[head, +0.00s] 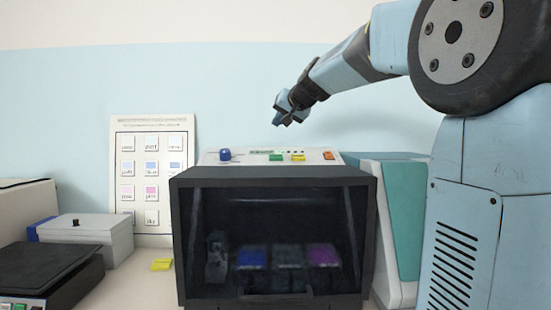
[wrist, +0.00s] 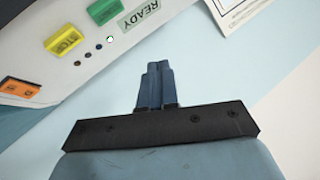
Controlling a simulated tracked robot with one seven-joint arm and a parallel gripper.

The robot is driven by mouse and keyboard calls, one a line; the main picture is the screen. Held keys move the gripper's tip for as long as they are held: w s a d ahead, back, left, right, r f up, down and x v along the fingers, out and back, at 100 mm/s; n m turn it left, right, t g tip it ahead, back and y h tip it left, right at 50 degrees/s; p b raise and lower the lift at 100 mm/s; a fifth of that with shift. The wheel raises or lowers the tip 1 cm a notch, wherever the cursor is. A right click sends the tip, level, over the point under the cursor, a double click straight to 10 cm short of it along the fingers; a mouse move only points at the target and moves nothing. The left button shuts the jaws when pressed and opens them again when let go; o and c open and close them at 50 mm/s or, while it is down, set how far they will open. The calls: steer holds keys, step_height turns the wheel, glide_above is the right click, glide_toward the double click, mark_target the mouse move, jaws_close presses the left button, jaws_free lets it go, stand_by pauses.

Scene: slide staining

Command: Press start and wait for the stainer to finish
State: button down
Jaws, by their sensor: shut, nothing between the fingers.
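The stainer (head: 275,180) is a dark box with a clear front; blue, grey and purple baths show dimly inside. Its white control panel (head: 215,158) on top carries a green button (head: 276,157), a yellow button (head: 298,158) and an orange one (head: 328,156). In the wrist view the green button (wrist: 104,11), the yellow button (wrist: 63,42), reading STOP, and the orange button (wrist: 20,87) lie upper left. The display (wrist: 139,14) reads READY, and one small light (wrist: 110,39) is bright. My gripper (head: 283,121) is shut and empty, above the panel and apart from it; its fingers show in the wrist view (wrist: 158,66).
A chart (head: 153,170) leans on the wall behind. A white box (head: 88,236), a black-topped device (head: 45,268) and a yellow item (head: 162,265) are at left. A teal-and-white unit (head: 400,215) stands close at right.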

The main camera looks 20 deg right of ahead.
mark_target(276, 157)
steer(key=shift+w+d+f, duration=0.1)
steer(key=shift+w+f, duration=0.4)
steer(key=shift+f, duration=0.9)
steer(key=shift+w+d+f, duration=0.15)
steer(key=shift+w+f, duration=0.4)
steer(key=shift+f, duration=0.8)
steer(key=shift+w+d+f, duration=0.1)
steer(key=shift+w+f, duration=0.4)
steer(key=shift+f, duration=0.9)
